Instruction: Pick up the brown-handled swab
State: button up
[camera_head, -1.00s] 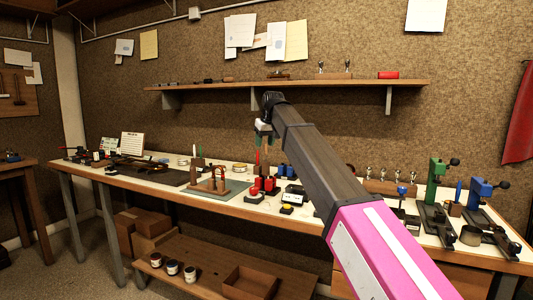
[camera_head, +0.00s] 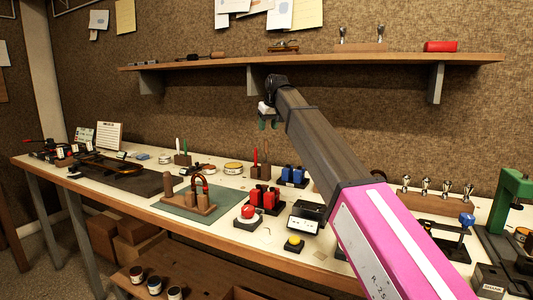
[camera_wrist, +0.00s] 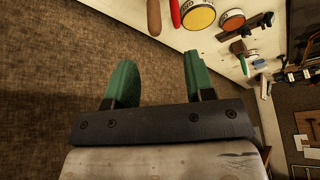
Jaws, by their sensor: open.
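The brown-handled swab (camera_head: 266,151) stands upright beside a red-handled one (camera_head: 255,154) in a small holder near the back of the bench. In the wrist view, a brown handle (camera_wrist: 154,18) shows at the top edge, cut off, with a red handle (camera_wrist: 175,12) just right of it. My gripper (camera_head: 268,124) hangs above the two handles in the head view and is apart from them. In the wrist view its green fingers (camera_wrist: 158,62) are spread with nothing between them. The lower part of the swab is hidden in its holder.
Yellow and orange tins (camera_wrist: 199,14) are close to the handles. Red blocks (camera_head: 264,197), blue blocks (camera_head: 294,175) and a black scale-like box (camera_head: 307,216) crowd the bench in front. A wooden shelf (camera_head: 330,65) runs along the wall above. Another holder (camera_head: 182,158) stands left.

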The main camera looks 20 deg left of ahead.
send_over(266, 153)
notch_tip(266, 153, down, 5)
jog(key=x, duration=0.4)
jog(key=shift+w+d+f, duration=0.1)
jog(key=shift+d+f, duration=0.15)
jog(key=shift+f, duration=0.1)
grip_shut()
